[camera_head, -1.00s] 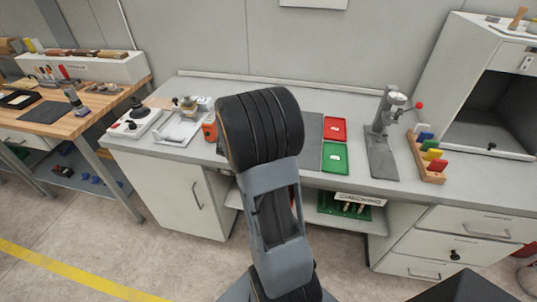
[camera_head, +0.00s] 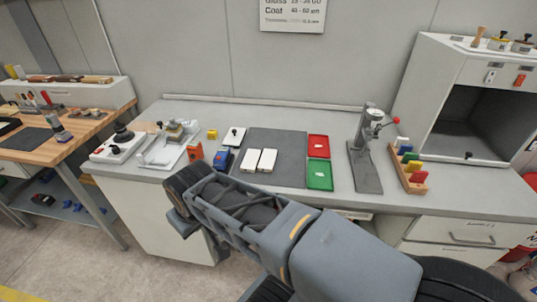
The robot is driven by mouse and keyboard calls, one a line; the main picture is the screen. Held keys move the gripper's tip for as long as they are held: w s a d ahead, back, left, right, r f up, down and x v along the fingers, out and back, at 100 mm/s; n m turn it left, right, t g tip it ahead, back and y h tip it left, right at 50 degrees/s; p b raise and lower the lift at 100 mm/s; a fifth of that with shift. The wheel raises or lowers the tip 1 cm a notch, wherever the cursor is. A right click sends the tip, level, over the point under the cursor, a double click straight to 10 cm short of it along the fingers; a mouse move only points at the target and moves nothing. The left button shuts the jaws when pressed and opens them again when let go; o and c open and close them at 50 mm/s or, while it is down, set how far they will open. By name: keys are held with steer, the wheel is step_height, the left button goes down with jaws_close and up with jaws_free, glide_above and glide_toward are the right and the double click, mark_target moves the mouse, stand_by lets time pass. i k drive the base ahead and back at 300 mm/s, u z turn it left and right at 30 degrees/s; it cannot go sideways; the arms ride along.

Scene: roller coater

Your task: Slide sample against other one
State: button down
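Two white rectangular samples lie side by side on the dark grey mat (camera_head: 290,143), a left one (camera_head: 250,160) and a right one (camera_head: 267,160). Only a thin dark line separates them; I cannot tell whether their edges touch. My arm crosses the lower middle of the view, with its bulky dark joint to the lower left of the samples. My gripper's fingers do not show, so its opening and any hold are hidden. Both samples are in plain sight.
Left of the mat are a blue device (camera_head: 222,159), an orange item (camera_head: 194,154) and a white plate with a black knob (camera_head: 234,137). A red tray (camera_head: 318,140) and green tray (camera_head: 319,186) flank its right. A press stand (camera_head: 366,170) and coloured-block rack (camera_head: 411,176) stand further right.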

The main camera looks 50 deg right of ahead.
mark_target(267, 159)
steer(key=z, duration=0.55)
steer(key=k, duration=1.25)
steer(key=u, duration=0.1)
steer(key=i, duration=0.65)
steer(key=u, duration=0.75)
steer(key=i, duration=0.8)
steer(key=z, duration=0.5)
steer(key=i, duration=0.65)
steer(key=z, duration=1)
steer(key=i, duration=0.4)
steer(key=z, duration=0.5)
